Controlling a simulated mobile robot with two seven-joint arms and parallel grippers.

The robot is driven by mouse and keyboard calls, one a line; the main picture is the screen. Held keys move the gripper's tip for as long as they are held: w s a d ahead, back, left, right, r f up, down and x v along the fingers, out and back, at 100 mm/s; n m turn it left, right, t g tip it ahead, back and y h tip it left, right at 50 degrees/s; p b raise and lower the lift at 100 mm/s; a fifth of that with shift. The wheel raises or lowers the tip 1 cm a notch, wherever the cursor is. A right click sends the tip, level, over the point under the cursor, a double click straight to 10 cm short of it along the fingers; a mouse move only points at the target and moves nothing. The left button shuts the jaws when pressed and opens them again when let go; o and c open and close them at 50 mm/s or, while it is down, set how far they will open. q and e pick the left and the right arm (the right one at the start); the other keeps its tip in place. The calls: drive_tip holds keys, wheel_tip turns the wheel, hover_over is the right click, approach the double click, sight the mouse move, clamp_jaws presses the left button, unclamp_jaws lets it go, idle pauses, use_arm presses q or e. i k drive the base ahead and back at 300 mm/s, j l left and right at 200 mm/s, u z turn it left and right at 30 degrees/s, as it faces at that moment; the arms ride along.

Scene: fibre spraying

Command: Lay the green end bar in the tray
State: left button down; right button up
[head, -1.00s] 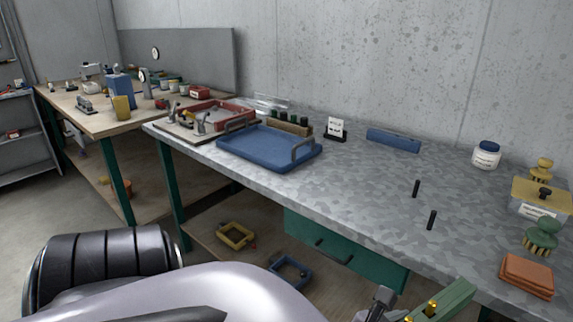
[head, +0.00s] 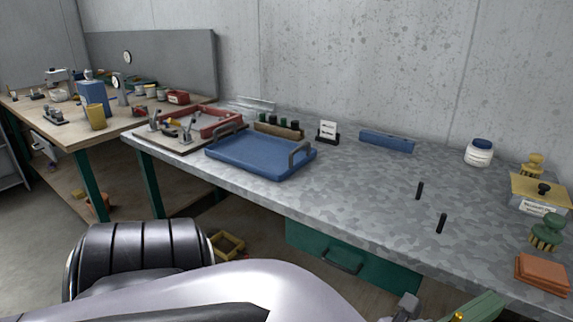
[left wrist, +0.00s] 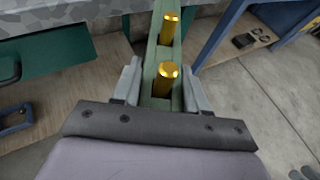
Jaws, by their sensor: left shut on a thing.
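The green end bar (left wrist: 151,72) with brass pins is between the fingers of my left gripper (left wrist: 159,90), which is shut on it. In the head view the bar (head: 482,308) shows only partly at the bottom edge, beside the gripper (head: 425,310), in front of the bench and apart from it. The blue tray (head: 262,154), with a dark handle at each end, lies on the grey bench top, left of centre. It looks empty. My right gripper is in neither view.
The grey bench top (head: 360,190) is clear around two black pegs (head: 420,190). A red frame (head: 222,122) lies left of the tray, a wooden rack (head: 279,129) behind it. Orange pads (head: 542,274) and a green-handled brush (head: 547,232) are at the right. A drawer handle (head: 342,262) juts below.

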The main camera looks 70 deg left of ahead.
sight(254, 152)
drive_tip(key=k+j+z, duration=0.25)
drive_tip(key=k+j, duration=0.15)
drive_tip(key=j, duration=0.3)
drive_tip(key=k+j+z, duration=0.3)
drive_tip(key=k+j, duration=0.7)
drive_tip(key=j, duration=0.2)
drive_tip(key=k+j, duration=0.55)
drive_tip(key=j+z, duration=0.05)
drive_tip(key=j, duration=0.05)
